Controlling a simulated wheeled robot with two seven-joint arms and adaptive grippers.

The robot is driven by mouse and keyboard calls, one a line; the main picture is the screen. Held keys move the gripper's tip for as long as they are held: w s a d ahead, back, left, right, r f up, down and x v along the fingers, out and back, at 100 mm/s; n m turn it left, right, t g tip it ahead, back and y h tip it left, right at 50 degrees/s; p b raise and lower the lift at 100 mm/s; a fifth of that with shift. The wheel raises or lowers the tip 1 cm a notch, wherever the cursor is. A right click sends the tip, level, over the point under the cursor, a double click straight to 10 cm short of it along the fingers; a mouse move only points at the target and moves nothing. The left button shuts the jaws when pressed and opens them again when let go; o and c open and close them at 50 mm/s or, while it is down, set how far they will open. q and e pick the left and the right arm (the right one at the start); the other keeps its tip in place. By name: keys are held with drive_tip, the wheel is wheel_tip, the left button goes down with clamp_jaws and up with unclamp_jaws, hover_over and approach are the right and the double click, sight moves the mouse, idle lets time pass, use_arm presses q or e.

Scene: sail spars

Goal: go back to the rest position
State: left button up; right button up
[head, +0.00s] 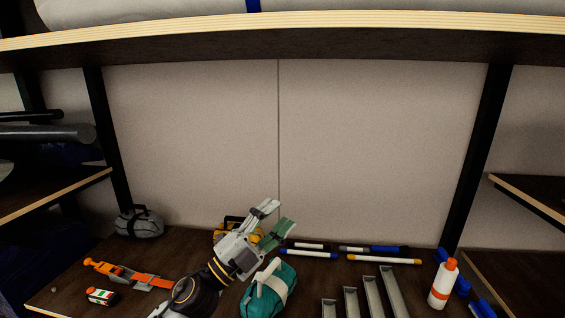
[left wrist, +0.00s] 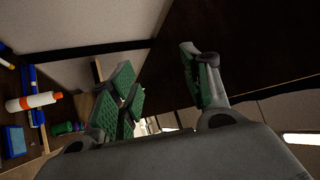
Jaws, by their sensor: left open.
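My left gripper (head: 276,218) is raised over the back middle of the shelf board in the head view. Its grey fingers with green pads are spread and hold nothing. In the left wrist view the same gripper (left wrist: 165,85) shows its fingers wide apart, with the dark underside of the upper shelf behind them. A teal bag (head: 256,297) with a pale band lies just in front of and below the gripper. A yellow item (head: 225,228) is partly hidden behind the gripper. My right gripper is not in view.
Several marker-like rods (head: 384,260) lie at the back, with grey channels (head: 373,296) in front. A white bottle (head: 440,284) with an orange cap stands right; it shows in the left wrist view (left wrist: 32,101). An orange strap tool (head: 125,273) and a grey bag (head: 139,223) lie left. The upper shelf (head: 300,22) hangs above.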

use_arm(q)
drive_tip(key=w+a+f+n+t+y, duration=0.1)
drive_tip(key=a+f+n+y, duration=1.65)
drive_tip(key=f+n, duration=0.2)
drive_tip(key=s+a+f+n+g, duration=0.3)
drive_tip(key=s+f+g, duration=0.9)
drive_tip(key=s+f, duration=0.85)
drive_tip(key=s+f+g+p, duration=0.1)
drive_tip(key=s+f, duration=0.1)
drive_tip(key=f, duration=1.2)
drive_tip(key=s+f+p, duration=0.2)
drive_tip(key=s+f, duration=0.1)
drive_tip(key=f, duration=1.2)
drive_tip(key=s+a+f+p, duration=0.1)
drive_tip(key=s+a+f, duration=0.1)
drive_tip(key=s+f, duration=0.6)
drive_tip(key=s+a+f+g+p, duration=0.1)
drive_tip(key=s+a+f, duration=0.1)
drive_tip(key=s+f, duration=0.7)
drive_tip(key=s+y, duration=0.1)
drive_tip(key=s, duration=0.3)
drive_tip(key=shift+s, duration=0.35)
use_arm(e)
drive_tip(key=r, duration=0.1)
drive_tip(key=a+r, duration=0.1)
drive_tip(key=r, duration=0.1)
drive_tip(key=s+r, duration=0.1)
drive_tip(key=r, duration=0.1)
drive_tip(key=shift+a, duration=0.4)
